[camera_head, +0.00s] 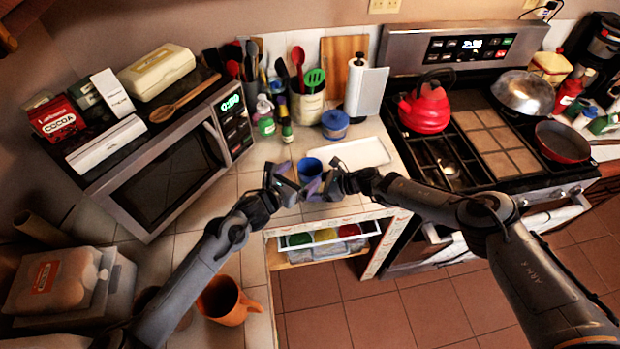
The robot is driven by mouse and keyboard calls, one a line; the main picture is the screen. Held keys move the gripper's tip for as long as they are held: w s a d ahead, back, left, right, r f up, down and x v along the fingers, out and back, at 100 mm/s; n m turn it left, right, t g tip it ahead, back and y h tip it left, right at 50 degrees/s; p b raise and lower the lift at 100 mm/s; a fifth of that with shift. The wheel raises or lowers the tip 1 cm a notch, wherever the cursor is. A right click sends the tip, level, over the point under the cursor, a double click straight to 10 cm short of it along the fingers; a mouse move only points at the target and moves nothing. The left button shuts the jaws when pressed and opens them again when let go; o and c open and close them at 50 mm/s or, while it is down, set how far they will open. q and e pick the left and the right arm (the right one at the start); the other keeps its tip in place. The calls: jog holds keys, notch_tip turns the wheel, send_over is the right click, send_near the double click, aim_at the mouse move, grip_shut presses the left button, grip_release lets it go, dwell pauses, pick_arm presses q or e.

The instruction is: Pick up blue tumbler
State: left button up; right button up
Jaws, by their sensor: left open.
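The blue tumbler (310,168) stands upright on the tiled counter, just in front of a white tray. My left gripper (293,184) is open, with its fingers close to the near left side of the tumbler. I cannot tell whether they touch it. My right gripper (327,187) is close to the near right side of the tumbler, its fingers small and dark. Whether it is open or shut does not show. The two grippers are very near each other and hide the tumbler's lower part.
The white tray (350,154) lies behind the tumbler. A blue lidded jar (335,125) and a utensil crock (307,106) stand farther back. A microwave (165,165) is to the left, a stove (490,140) to the right. An orange mug (225,302) sits near the front. An open drawer (325,238) is below.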

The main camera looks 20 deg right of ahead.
aim_at(316, 162)
pick_arm(q)
jog(key=shift+x, duration=2)
jog(key=shift+s+d, duration=0.1)
jog(key=c, duration=1.3)
jog(key=shift+o, duration=0.2)
jog(key=shift+r, duration=0.1)
notch_tip(316, 162, up, 10)
pick_arm(e)
jog(key=o, duration=0.9)
jog(key=shift+c, duration=0.2)
